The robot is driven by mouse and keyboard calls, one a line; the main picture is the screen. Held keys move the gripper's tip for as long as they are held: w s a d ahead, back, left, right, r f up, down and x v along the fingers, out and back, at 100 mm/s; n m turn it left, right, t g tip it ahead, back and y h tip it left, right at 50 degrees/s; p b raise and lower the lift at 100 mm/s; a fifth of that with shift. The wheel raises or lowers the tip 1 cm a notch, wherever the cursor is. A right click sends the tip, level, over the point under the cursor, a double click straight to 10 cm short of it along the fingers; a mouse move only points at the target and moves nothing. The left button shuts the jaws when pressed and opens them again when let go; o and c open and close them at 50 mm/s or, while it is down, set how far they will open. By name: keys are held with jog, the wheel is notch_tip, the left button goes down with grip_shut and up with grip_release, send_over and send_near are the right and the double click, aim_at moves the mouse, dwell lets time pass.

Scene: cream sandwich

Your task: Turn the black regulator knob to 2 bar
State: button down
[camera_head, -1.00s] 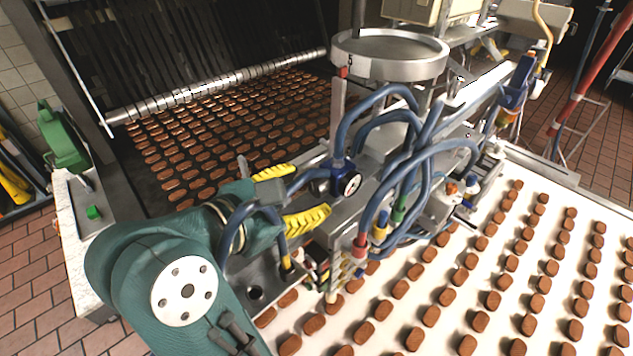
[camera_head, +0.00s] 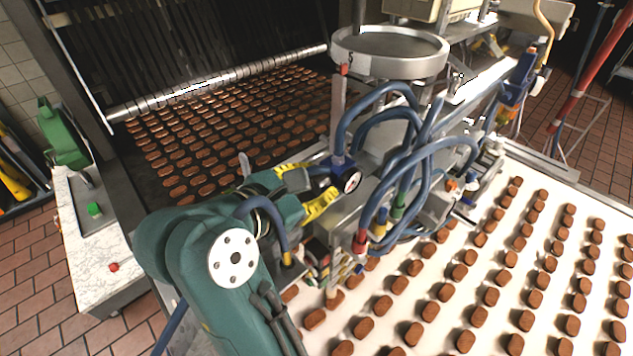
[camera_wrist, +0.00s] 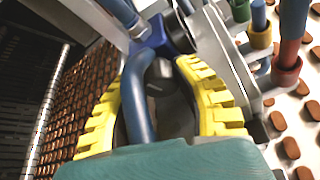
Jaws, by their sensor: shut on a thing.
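The regulator has a blue body (camera_wrist: 155,35) with a round white-faced gauge (camera_head: 351,181) on its right side. I cannot read its pressure from here. The black regulator knob (camera_wrist: 163,82) sits below the blue body in the wrist view, partly hidden by a blue hose and the fingers. My gripper (camera_head: 318,184) has yellow ridged fingers, one on each side of the knob; they also show in the wrist view (camera_wrist: 160,68). The gripper is shut on the knob. Finger contact is mostly hidden.
Blue hoses (camera_head: 425,155) arch right of the regulator, and one (camera_wrist: 137,95) crosses in front of the knob. A round metal hopper (camera_head: 390,68) stands behind. Biscuits fill the dark belt (camera_head: 165,200) and the white belt (camera_head: 455,335). A green machine (camera_head: 62,138) stands left.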

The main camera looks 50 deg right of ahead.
jog(key=shift+r+n+g+p, duration=0.25)
jog(key=shift+n+g+p, duration=0.15)
jog(key=shift+p, duration=0.55)
jog(key=shift+w+n+p, duration=0.1)
jog(key=shift+n+p, duration=0.2)
jog(key=shift+p, duration=0.2)
jog(key=shift+f+n+g, duration=0.25)
jog(key=shift+n+g, duration=0.05)
jog(key=shift+g, duration=0.1)
jog(key=c, duration=0.7)
grip_release()
jog(key=v, duration=1.2)
jog(key=shift+r, duration=0.1)
